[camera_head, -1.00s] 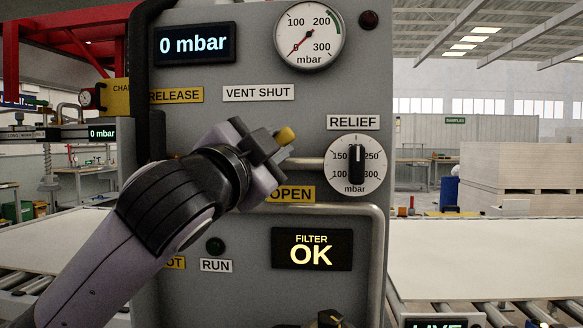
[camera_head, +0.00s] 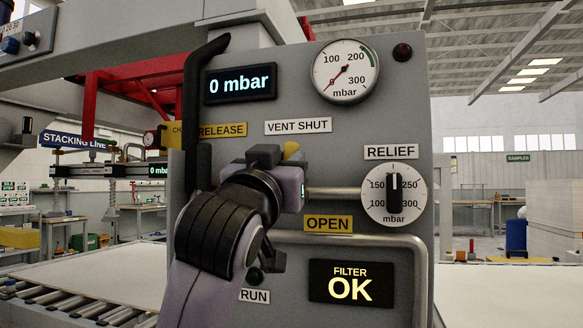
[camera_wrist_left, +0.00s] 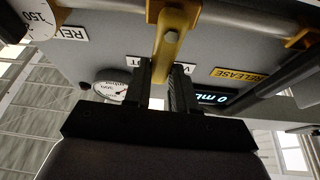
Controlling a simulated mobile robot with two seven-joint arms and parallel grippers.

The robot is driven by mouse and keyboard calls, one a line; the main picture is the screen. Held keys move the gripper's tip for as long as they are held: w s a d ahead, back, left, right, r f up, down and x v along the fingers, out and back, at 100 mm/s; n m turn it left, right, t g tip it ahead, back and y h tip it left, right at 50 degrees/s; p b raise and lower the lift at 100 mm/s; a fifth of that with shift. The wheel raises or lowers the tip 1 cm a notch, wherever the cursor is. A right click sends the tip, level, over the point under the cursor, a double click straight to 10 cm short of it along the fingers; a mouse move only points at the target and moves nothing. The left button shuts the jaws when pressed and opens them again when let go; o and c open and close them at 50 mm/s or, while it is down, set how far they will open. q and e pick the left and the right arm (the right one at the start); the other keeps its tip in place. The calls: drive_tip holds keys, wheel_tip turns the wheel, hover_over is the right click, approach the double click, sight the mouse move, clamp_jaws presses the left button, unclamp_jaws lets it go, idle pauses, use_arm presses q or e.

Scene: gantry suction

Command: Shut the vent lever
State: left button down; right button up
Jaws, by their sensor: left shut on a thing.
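The yellow vent lever (camera_wrist_left: 171,38) runs from the pipe into my left gripper (camera_wrist_left: 163,78) in the left wrist view, about square to the pipe. The gripper's dark fingers are shut on its end. The tip is just below the VENT SHUT label (camera_head: 298,126) and above and left of the OPEN label (camera_head: 328,224). My right gripper is not in view.
The grey panel carries a pressure gauge (camera_head: 346,71), a RELIEF dial (camera_head: 394,195), a 0 mbar display (camera_head: 240,84) and a FILTER OK display (camera_head: 350,283). A bent pipe rail (camera_head: 385,238) stands off its front. A roller conveyor (camera_head: 75,306) lies at left.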

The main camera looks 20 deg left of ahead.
use_arm(q)
drive_tip(key=shift+a+n+y, duration=0.2)
drive_tip(key=shift+n+y, duration=0.2)
drive_tip(key=shift+n, duration=0.4)
drive_tip(key=c, duration=0.9)
unclamp_jaws()
drive_tip(key=shift+s, duration=0.15)
drive_tip(key=b+v, duration=0.1)
drive_tip(key=v, duration=0.6)
drive_tip(key=shift+b, duration=0.3)
